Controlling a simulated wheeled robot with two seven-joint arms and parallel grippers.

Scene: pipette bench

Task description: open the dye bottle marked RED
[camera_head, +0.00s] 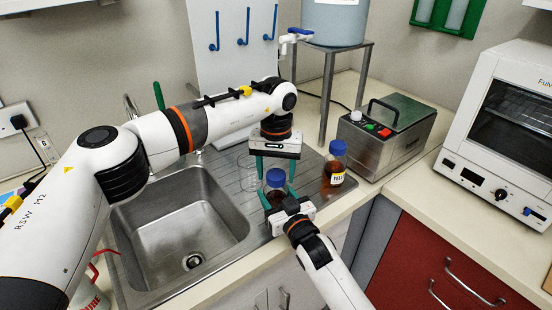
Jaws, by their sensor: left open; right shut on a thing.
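A brown bottle (275,195) with a blue cap (276,177) stands at the counter's front edge, right of the sink; its label is hidden, so I cannot read RED. My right gripper (278,196), coming from below, is shut on this bottle's body. My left gripper (276,168) points down above it, open, with its green fingers on either side of the cap; I cannot tell whether they touch it. A second brown bottle (335,167) with a blue cap and a pale label that seems to begin YEL stands to the right.
A clear glass beaker (248,175) stands left of the held bottle, close to my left gripper. The steel sink (185,225) opens to the left. A metal stand (326,95), a steel bath (385,140) and a white oven (500,130) are behind and right.

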